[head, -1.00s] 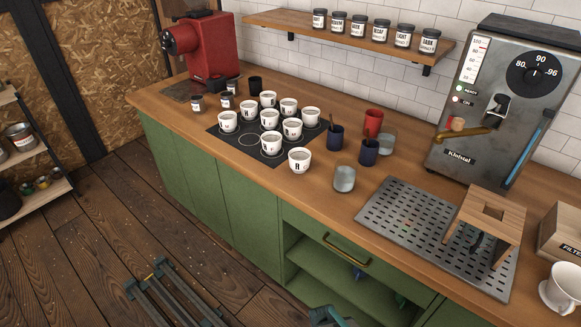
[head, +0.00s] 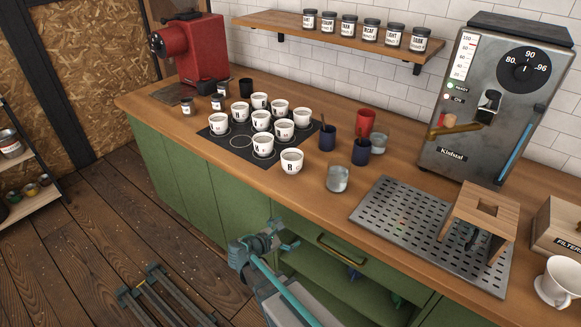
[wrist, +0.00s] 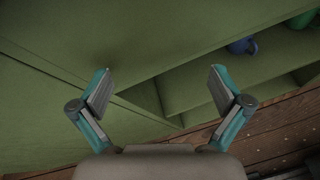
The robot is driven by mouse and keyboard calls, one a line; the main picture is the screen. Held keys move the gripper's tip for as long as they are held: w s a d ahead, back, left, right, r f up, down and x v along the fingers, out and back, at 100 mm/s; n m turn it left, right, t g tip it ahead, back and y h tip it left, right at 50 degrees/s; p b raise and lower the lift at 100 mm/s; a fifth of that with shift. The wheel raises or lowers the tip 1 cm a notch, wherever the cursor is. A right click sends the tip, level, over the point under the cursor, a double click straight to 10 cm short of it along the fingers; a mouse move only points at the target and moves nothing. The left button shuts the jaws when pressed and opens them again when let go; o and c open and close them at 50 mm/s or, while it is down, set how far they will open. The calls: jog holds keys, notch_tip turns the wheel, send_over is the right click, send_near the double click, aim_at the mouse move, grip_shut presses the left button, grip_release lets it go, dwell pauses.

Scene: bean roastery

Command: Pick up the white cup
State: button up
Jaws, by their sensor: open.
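Several white cups with dark letters stand on a black mat (head: 241,141) on the wooden counter. One white cup marked R (head: 292,161) stands just off the mat's near right corner. My gripper (wrist: 160,78) is open and empty in the wrist view, facing the green cabinet front. In the head view my gripper is below the counter edge, in front of the cabinet and apart from every cup.
A perforated metal tray (head: 400,217) bears a wooden stand (head: 484,208). The counter's front edge lies above my gripper.

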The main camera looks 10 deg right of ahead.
jog(key=w+a+r+n+t, duration=0.2)
jog(key=r, duration=0.4)
jog(key=w+a+r+n+t+p, duration=0.1)
jog(key=w+a+r+n+t, duration=0.1)
jog(key=r, duration=0.4)
jog(key=w+a+r+n+t+h+p, duration=0.1)
jog(key=w+a+r+n, duration=0.1)
jog(key=r, duration=0.4)
jog(key=shift+w+a+r+t, duration=0.35)
jog(key=shift+w+a+t, duration=0.05)
jog(key=shift+w, duration=0.3)
jog(key=p, duration=0.1)
send_near(286, 164)
jog(key=x, duration=0.3)
jog(key=shift+w+a, duration=0.1)
jog(key=shift+w, duration=0.1)
jog(key=shift+h, duration=0.3)
jog(key=p+x, duration=0.1)
jog(key=x, duration=0.3)
jog(key=shift+w, duration=0.15)
jog(key=shift+w+d, duration=0.4)
jog(key=shift+d, duration=0.15)
jog(key=p+x, duration=0.3)
jog(key=x, duration=0.1)
jog(key=shift+w+d, duration=0.15)
jog(key=shift+d, duration=0.1)
jog(key=shift+w+d, duration=0.25)
jog(key=shift+c, duration=0.3)
